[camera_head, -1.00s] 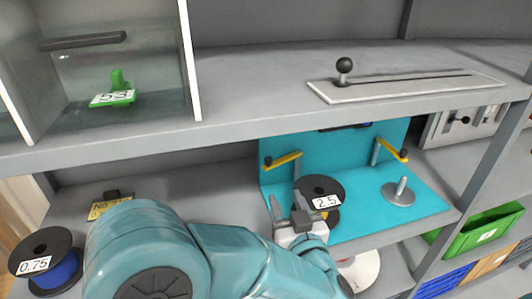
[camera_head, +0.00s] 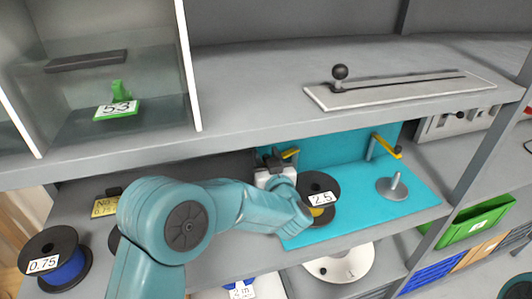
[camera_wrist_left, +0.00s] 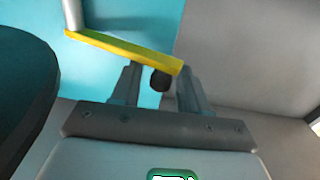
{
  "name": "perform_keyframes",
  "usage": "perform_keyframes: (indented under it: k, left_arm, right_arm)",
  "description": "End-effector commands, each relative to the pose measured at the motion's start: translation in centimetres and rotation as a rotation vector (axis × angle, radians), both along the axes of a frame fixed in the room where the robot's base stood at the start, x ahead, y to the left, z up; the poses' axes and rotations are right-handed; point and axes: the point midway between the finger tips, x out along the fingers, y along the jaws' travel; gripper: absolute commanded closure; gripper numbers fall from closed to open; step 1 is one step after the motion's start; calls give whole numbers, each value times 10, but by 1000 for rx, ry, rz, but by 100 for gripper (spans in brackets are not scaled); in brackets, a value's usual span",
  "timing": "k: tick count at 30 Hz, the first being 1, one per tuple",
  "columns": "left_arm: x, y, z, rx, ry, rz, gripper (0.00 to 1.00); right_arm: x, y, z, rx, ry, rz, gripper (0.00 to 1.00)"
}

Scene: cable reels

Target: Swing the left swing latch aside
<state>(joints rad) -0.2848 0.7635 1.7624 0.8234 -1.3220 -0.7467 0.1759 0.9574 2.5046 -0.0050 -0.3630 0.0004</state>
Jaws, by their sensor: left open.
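The left swing latch (camera_head: 290,153) is a yellow bar at the left of the turquoise panel, partly hidden by my left gripper (camera_head: 272,160). In the left wrist view the yellow bar (camera_wrist_left: 125,47) runs from a grey post at upper left down to a black knob (camera_wrist_left: 160,81). My left gripper (camera_wrist_left: 159,76) is open there, with a finger on each side of the knob. I cannot tell whether either finger touches it. The right swing latch (camera_head: 386,146) is a similar yellow bar on a post. My right gripper is not in view.
A black reel marked 2.5 (camera_head: 321,182) stands beside my left wrist. A grey spindle (camera_head: 393,187) is at its right. The shelf with a slider plate (camera_head: 400,89) hangs above. A 0.75 reel (camera_head: 50,245) is at far left, a green bin (camera_head: 470,228) at right.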

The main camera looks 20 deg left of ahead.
Motion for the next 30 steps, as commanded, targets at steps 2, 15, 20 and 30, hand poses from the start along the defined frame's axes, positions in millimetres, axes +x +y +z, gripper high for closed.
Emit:
perform_keyframes:
  k: [2,15,20,30]
  left_arm:
    - [3,2,0,0,0,0,56]
    - [4,2,0,0,0,0,100]
    - [3,0,1,1,-3,17,100]
    - [-4,-10,2,2,-4,136,100]
  right_arm:
    - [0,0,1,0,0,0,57]
    - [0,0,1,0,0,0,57]
    - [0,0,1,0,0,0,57]
    - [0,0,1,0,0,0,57]
